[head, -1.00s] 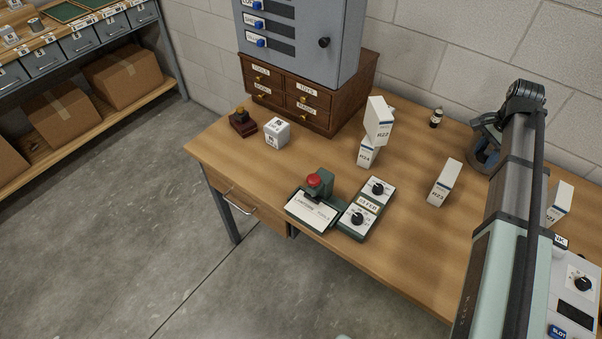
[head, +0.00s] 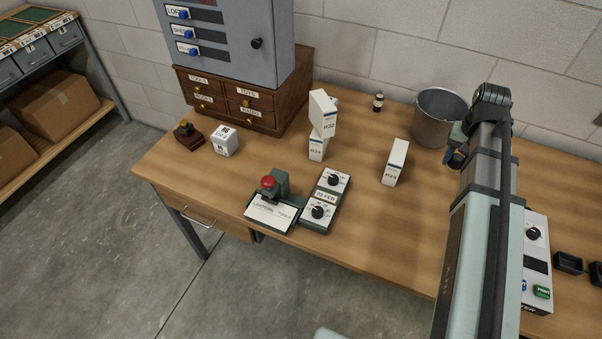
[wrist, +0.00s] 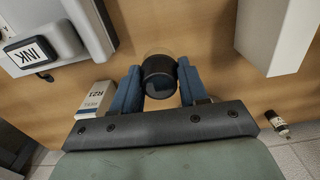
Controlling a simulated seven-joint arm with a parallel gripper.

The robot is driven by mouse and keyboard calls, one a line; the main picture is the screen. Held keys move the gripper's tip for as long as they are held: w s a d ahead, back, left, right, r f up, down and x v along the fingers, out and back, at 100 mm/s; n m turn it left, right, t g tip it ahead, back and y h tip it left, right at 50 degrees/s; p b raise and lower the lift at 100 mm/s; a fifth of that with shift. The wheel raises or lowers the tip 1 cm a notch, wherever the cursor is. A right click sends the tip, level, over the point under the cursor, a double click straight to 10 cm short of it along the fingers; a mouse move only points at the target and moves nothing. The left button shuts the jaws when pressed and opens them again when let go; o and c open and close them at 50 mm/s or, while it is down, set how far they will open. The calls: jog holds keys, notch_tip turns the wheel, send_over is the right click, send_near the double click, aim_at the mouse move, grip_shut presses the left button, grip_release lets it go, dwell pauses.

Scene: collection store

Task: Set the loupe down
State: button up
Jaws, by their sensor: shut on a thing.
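In the wrist view my gripper (wrist: 160,84) has its two blue fingers shut on the loupe (wrist: 160,76), a short black cylinder with a lighter rim. The wooden desk (wrist: 215,60) shows beyond it; I cannot tell the gap between the loupe and the desk. In the head view my gripper (head: 455,152) is partly hidden by my arm, in front of the metal bin on the right part of the desk (head: 395,225). The loupe cannot be made out there.
A white R21 box (wrist: 95,98) stands close left of my gripper, with an INK device (wrist: 38,45) beyond. A small bottle (head: 378,101), the metal bin (head: 437,118) and the R23 box (head: 396,162) are nearby. Desk between R23 and my arm is clear.

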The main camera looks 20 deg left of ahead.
jog(key=a, duration=0.5)
jog(key=s+a+r+m, duration=0.1)
jog(key=a, duration=0.4)
jog(key=a+r+m, duration=0.1)
jog(key=a, duration=0.5)
jog(key=shift+s+r, duration=0.1)
jog(key=shift+s, duration=0.15)
jog(key=s+a+r+m, duration=0.1)
jog(key=s+a, duration=0.2)
jog(key=a, duration=0.5)
jog(key=s+a+r+m, duration=0.1)
jog(key=s+a, duration=0.2)
jog(key=a, duration=0.4)
jog(key=n, duration=0.3)
send_over(220, 186)
notch_tip(220, 186, down, 4)
jog(key=shift+w+a+f, duration=0.1)
jog(key=shift+f, duration=4.6)
jog(key=shift+f, duration=0.1)
jog(key=o, duration=1.1)
jog(key=shift+c, duration=0.2)
